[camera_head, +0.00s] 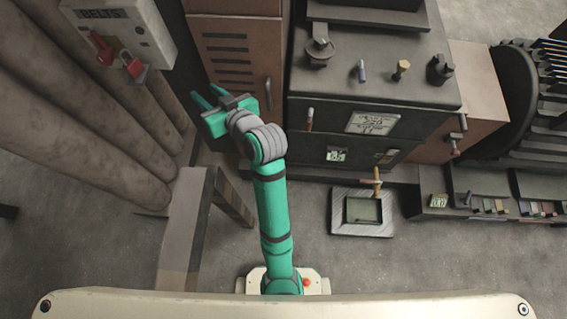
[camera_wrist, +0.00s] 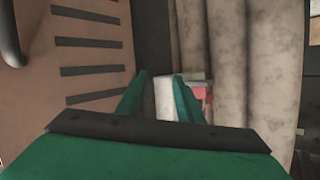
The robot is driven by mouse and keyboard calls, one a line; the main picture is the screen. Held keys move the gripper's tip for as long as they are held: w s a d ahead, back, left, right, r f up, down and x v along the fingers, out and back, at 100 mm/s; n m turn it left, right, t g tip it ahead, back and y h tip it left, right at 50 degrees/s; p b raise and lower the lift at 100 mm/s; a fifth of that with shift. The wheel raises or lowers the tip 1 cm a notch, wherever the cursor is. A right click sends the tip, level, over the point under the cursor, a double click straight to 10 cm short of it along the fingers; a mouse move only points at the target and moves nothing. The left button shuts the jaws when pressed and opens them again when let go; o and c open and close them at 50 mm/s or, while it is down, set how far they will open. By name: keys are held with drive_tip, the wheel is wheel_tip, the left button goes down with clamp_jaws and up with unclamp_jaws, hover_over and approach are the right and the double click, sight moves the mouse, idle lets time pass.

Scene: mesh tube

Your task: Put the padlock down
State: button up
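A pale box labelled "BELTS" (camera_head: 120,22) is at the upper left in the head view. A red padlock-like piece (camera_head: 134,67) hangs at its lower edge, and a red handle-like piece (camera_head: 102,48) is on its front. My green gripper (camera_head: 204,94) is right of and apart from the box, its two fingers spread with nothing seen held. In the wrist view, the fingers (camera_wrist: 163,90) are apart; a pale surface (camera_wrist: 164,100) shows between them, seemingly the box beyond. Red parts (camera_wrist: 202,96) show just right of the right finger, partly hidden by it.
Thick pipes (camera_head: 85,110) run along the left. A brown slatted cabinet (camera_head: 237,55) stands close beyond my gripper. A dark machine (camera_head: 375,75) with knobs is to the right. A square framed plate (camera_head: 361,229) lies on the grey floor.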

drive_tip(key=s+d+f+m+t+h, duration=0.3)
drive_tip(key=s+d+f+m+h, duration=0.35)
drive_tip(key=s+d+f, duration=0.8)
drive_tip(key=s+d+r+h, duration=0.1)
drive_tip(key=s+d+r, duration=0.1)
drive_tip(key=s, duration=0.7)
drive_tip(key=s+d+r+t+h, duration=0.1)
drive_tip(key=s+d+r+h, duration=0.1)
drive_tip(key=s, duration=0.7)
drive_tip(key=shift+s+d+r+n+t, duration=0.2)
drive_tip(key=shift+d+n+t, duration=0.15)
drive_tip(key=shift+d, duration=0.45)
drive_tip(key=shift+d, duration=0.1)
drive_tip(key=shift+w, duration=0.1)
drive_tip(key=shift+c, duration=0.2)
